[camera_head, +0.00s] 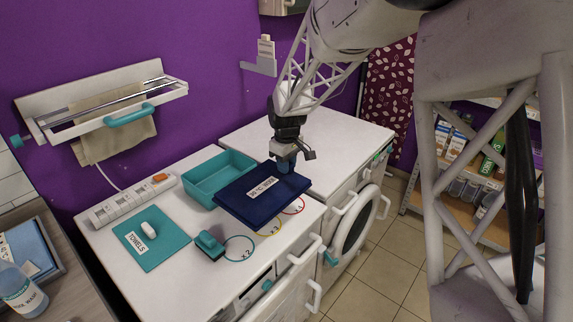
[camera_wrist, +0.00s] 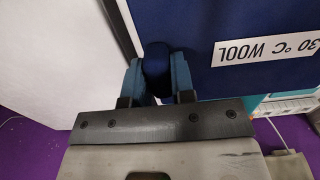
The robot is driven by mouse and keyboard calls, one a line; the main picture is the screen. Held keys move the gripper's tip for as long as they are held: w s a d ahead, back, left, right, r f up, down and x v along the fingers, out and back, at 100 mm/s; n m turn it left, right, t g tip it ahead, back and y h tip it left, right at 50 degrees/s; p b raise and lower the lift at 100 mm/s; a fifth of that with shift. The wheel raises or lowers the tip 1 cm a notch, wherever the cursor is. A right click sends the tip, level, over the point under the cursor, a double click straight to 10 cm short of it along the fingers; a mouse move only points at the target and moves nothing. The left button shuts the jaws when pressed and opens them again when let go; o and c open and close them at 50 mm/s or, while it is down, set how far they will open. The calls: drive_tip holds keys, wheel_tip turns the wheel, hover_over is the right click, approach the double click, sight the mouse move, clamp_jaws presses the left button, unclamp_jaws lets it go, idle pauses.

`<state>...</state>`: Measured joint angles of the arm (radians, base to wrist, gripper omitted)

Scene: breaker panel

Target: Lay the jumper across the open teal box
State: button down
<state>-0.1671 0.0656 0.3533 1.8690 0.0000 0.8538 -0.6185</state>
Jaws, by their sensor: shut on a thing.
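The open teal box (camera_head: 205,192) stands at the back of the white worktop and looks empty in the part that shows. A flat navy piece labelled "30 °C WOOL" (camera_head: 248,207) is just right of it, partly overlapping its right side in the head view; I take it as the jumper. My gripper (camera_head: 285,164) is at its far right end, shut on a dark blue rounded part of it. In the wrist view the navy piece (camera_wrist: 245,28) extends right from my gripper (camera_wrist: 157,68). Whether it is clear of the surface I cannot tell.
A teal mat labelled "TOWELS" (camera_head: 140,252) holds a white rounded object (camera_head: 149,230). A white power strip (camera_head: 118,205) lies behind it. A teal block (camera_head: 209,244) sits near coloured rings at the front. A wall rack (camera_head: 70,118) holds a beige cloth. The right-hand white top (camera_head: 335,145) is clear.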

drive_tip(key=shift+r, duration=0.15)
drive_tip(key=shift+r, duration=1.9)
drive_tip(key=shift+w+a, duration=0.1)
idle(0.4)
drive_tip(key=w+a+r+m, duration=0.1)
drive_tip(key=w+a+m, duration=0.7)
drive_tip(key=a, duration=0.3)
drive_tip(key=shift+w+a+r+m, duration=0.25)
drive_tip(key=shift+w+a+m, duration=0.05)
drive_tip(key=shift+w, duration=0.2)
drive_tip(key=shift+f, duration=0.3)
drive_tip(key=shift+f, duration=3)
